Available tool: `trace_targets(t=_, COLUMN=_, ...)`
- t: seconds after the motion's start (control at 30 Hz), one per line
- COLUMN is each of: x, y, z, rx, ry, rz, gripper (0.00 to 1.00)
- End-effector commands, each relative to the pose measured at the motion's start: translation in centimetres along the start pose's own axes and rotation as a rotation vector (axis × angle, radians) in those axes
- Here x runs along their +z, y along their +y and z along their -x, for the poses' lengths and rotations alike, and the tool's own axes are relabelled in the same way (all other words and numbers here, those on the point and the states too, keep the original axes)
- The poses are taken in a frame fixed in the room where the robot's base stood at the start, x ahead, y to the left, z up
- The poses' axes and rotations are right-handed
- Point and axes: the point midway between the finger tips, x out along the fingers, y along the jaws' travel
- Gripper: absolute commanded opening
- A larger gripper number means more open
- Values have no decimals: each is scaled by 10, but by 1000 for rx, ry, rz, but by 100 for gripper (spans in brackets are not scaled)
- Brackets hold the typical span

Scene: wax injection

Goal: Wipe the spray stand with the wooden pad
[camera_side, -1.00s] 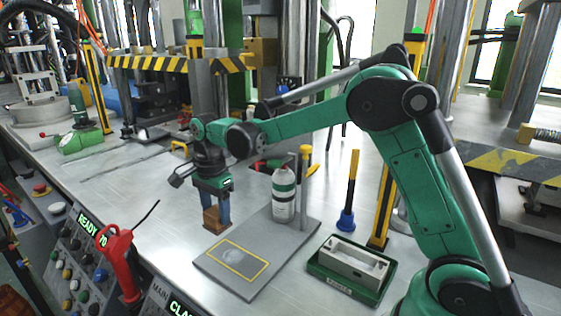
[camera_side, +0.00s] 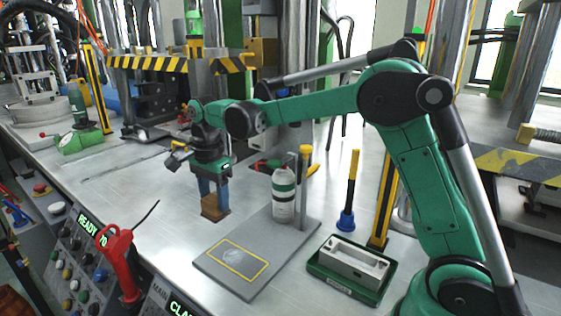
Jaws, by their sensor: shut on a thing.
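The wooden pad (camera_side: 211,209) is a small brown block low over or on the metal table, behind the spray stand; I cannot tell whether it touches the table. My gripper (camera_side: 214,199) points down and is shut on the pad, with blue fingers on either side of it. The spray stand (camera_side: 285,263) is a flat grey plate with a post and a yellow-outlined rectangle at its front left. A pale smudge (camera_side: 238,254) shows inside the outline. A white and green spray can (camera_side: 284,195) stands upright at the stand's back.
A green tray (camera_side: 350,271) with a grey mould sits right of the stand. A blue-based brush with a yellow tip (camera_side: 347,195) stands behind it. A red hand tool (camera_side: 119,262) is at the front-left edge.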

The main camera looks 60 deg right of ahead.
Motion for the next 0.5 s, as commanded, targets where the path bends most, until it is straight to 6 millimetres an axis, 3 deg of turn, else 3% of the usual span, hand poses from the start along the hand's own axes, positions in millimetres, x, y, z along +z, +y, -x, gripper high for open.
trace_targets(t=0.5, x=0, y=0, z=-18, rx=0, ry=0, rz=0, gripper=0)
